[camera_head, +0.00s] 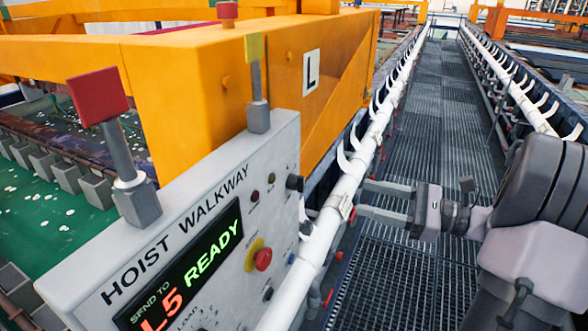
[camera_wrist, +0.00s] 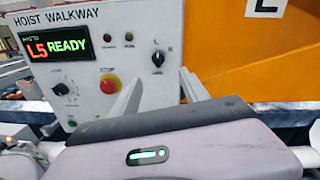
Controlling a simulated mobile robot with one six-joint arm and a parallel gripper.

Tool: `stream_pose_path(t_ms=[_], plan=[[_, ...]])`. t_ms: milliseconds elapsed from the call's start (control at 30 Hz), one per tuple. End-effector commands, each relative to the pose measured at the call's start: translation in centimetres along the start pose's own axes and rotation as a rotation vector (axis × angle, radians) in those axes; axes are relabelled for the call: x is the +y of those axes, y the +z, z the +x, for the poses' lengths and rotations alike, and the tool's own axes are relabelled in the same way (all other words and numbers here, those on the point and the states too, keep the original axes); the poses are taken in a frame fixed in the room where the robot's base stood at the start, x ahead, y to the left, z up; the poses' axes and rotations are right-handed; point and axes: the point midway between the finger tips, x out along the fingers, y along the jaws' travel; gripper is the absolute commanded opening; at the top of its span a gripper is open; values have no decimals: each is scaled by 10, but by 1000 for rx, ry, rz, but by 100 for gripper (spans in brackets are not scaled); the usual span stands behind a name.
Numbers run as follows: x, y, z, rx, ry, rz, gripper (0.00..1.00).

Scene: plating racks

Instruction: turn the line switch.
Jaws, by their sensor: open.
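The grey control panel (camera_head: 190,215) is headed HOIST WALKWAY and its display reads L5 READY. A black rotary knob (camera_wrist: 158,58) with small letters above it sits at the panel's upper right, and appears to be the line switch; it shows side-on in the head view (camera_head: 294,183). I cannot tell its exact setting. My gripper (camera_head: 360,199) is open and empty, pointing left at the panel, apart from it. In the wrist view, the two fingers (camera_wrist: 158,76) point at the panel, with the knob just beyond and between their tips.
A red mushroom button (camera_wrist: 109,86) on a yellow collar sits lower left of the knob. Another knob (camera_wrist: 61,89) is farther left. A white rail (camera_head: 322,235) runs close beside the panel, below my fingers. The grated walkway (camera_head: 440,95) is clear ahead.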

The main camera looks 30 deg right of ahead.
Motion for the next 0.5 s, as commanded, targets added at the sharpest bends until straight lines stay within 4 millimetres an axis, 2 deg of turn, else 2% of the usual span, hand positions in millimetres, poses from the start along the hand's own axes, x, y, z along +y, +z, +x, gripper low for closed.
stream_pose_path(t_ms=[100, 300, 400, 500], plan=[[3, -2, 37, 0, 8, 0, 53], [4, -1, 99, 1, 10, 1, 53], [3, -1, 123, 1, 8, 1, 53], [3, -2, 139, 3, 8, 0, 53]])
